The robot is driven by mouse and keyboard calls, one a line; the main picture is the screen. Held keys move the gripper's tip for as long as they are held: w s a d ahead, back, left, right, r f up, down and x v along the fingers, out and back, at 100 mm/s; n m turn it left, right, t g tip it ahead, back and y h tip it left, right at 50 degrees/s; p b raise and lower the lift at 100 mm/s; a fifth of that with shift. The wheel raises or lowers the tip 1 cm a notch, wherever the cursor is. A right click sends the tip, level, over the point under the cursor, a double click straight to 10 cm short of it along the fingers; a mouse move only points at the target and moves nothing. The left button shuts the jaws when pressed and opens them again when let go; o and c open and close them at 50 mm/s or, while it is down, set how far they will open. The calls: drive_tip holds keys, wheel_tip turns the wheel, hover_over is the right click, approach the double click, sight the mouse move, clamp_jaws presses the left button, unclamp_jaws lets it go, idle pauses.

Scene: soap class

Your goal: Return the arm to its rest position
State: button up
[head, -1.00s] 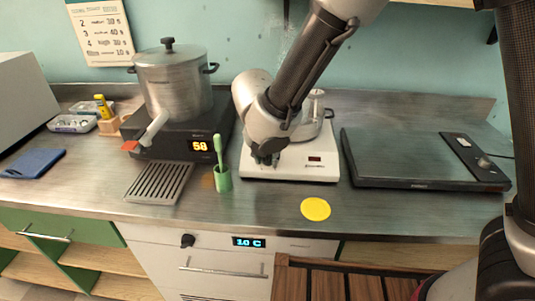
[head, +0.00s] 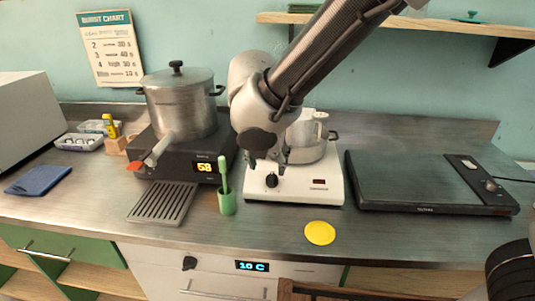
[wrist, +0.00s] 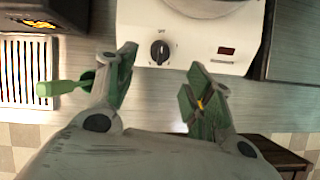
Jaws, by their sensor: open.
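My gripper (head: 267,158) hangs in front of the white hot plate (head: 325,190) in the head view, its fingers pointing down. In the wrist view my gripper (wrist: 160,88) has its two greenish fingers spread apart with nothing between them. The hot plate's dial (wrist: 160,52) lies beyond the fingers. My arm rises from the gripper to the upper right and hides part of the pot (head: 308,138) on the hot plate.
A green cup with a green-handled tool (head: 227,203) stands left of the hot plate. A large steel pot (head: 180,105) sits on a black unit showing 58. A yellow disc (head: 320,233) lies near the counter's front edge. A dark flat plate (head: 405,183) is at right.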

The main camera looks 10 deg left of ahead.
drive_tip(key=v, duration=0.2)
drive_tip(key=shift+s+r, duration=0.15)
drive_tip(key=shift+r, duration=0.2)
drive_tip(key=s+d+r+m, duration=0.3)
drive_tip(key=d+m, duration=0.8)
drive_tip(key=d, duration=0.4)
drive_tip(key=s+d+r+m, duration=0.3)
drive_tip(key=s+d+m, duration=0.1)
drive_tip(key=d+m, duration=0.8)
drive_tip(key=s+d+r+m, duration=0.3)
drive_tip(key=d+m, duration=0.8)
drive_tip(key=d, duration=0.7)
drive_tip(key=shift+s+g, duration=0.4)
drive_tip(key=shift+s, duration=0.05)
